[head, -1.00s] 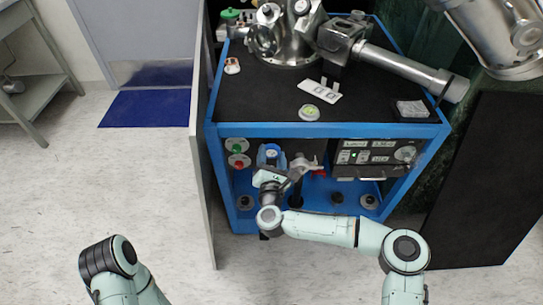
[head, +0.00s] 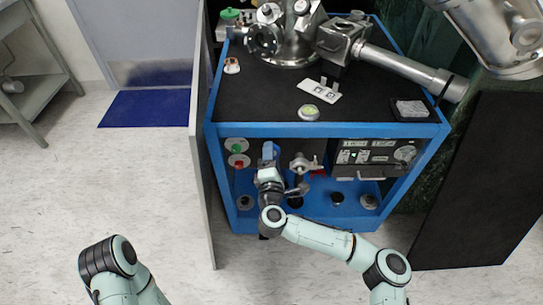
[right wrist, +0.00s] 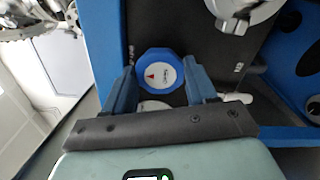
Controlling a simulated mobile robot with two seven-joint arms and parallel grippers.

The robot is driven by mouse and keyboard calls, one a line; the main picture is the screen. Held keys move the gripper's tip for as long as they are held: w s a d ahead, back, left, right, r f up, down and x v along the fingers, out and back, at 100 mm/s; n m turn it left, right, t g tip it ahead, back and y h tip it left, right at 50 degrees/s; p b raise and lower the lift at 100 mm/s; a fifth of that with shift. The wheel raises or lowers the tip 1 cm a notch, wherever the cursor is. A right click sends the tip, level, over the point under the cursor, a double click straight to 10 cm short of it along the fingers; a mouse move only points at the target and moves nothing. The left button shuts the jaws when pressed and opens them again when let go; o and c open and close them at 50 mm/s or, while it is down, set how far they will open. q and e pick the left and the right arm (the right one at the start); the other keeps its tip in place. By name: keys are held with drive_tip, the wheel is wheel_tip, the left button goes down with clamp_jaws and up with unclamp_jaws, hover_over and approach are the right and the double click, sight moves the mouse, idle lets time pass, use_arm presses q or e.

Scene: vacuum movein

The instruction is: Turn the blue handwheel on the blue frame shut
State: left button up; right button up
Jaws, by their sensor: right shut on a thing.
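The blue handwheel (right wrist: 160,73) has a many-sided rim and a pale face with a small red mark. It sits between the two blue fingers of my right gripper (right wrist: 160,68), which is shut on its rim. In the head view my right gripper (head: 270,158) reaches into the front left of the blue frame (head: 330,130) and mostly hides the wheel. My left arm shows only at the bottom left of the head view; its gripper is out of the picture.
A metal valve fitting (head: 302,163) stands just right of my right gripper. Further right is a black control panel (head: 372,157). Green and red knobs (head: 238,154) are on the left. A pale upright panel (head: 202,170) borders the frame's left side.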

drive_tip(key=shift+m, duration=0.3)
drive_tip(key=o, duration=1.1)
drive_tip(key=shift+c, duration=0.2)
use_arm(q)
drive_tip(key=w+r+t+p, duration=0.2)
drive_tip(key=w+r+p, duration=0.1)
drive_tip(key=w, duration=0.3)
drive_tip(key=shift+w+d+r+m, duration=0.3)
drive_tip(key=shift+w+d+r, duration=0.05)
drive_tip(key=shift+d+r, duration=0.1)
use_arm(e)
drive_tip(key=s, duration=1.3)
drive_tip(key=shift+s, duration=0.25)
